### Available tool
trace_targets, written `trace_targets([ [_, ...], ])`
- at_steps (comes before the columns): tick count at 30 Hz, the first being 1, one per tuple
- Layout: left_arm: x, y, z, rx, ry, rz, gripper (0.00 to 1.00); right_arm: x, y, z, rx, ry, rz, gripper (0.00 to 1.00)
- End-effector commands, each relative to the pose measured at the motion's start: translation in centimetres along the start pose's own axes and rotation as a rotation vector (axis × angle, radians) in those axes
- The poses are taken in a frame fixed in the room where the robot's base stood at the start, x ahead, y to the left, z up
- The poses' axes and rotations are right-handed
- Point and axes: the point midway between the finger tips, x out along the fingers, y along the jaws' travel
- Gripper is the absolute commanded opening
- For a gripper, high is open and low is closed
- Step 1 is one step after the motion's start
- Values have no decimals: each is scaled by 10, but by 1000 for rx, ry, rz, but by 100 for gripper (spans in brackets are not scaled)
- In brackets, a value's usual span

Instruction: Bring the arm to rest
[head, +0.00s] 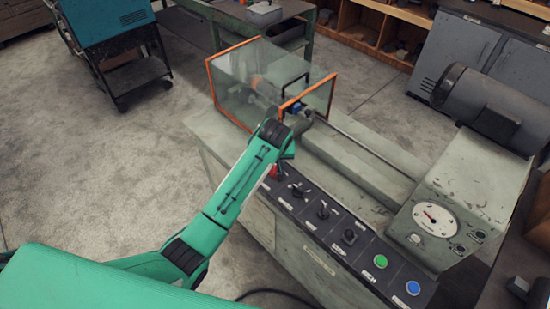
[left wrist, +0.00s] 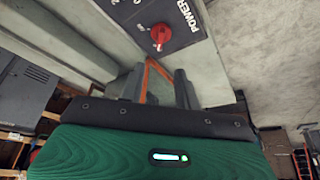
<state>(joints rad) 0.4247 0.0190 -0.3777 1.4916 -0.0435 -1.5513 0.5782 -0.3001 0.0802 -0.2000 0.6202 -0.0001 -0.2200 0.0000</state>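My left arm (head: 225,198) reaches from the lower left to the machine's control panel (head: 317,218). In the head view its wrist hides the fingers. In the left wrist view my left gripper (left wrist: 159,78) is open, with its two dark fingers apart and nothing visible between them except the orange-edged guard behind. The red power knob (left wrist: 160,35) sits apart from the fingers, on the panel marked POWER. In the head view only a bit of the red knob (head: 272,172) shows beside the wrist. My right gripper is in neither view.
A clear guard box with an orange frame (head: 231,48) stands just beyond the wrist. A long bar (head: 368,150) runs right from it. The panel carries black knobs, a green button (head: 380,261) and a blue button (head: 413,288). Open floor (head: 110,185) lies to the left.

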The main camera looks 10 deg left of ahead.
Motion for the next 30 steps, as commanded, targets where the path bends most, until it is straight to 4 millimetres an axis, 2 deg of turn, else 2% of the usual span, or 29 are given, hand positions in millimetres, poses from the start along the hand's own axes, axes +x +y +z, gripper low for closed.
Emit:
trace_targets([
  [6,-10,0,0,0,0,0,33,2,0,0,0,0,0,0],
  [22,-9,-1,3,2,-2,1,33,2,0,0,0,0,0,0],
  [26,-6,-9,24,19,-13,14,33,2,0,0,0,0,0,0],
  [30,-6,-28,69,57,-34,39,33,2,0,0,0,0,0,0],
])
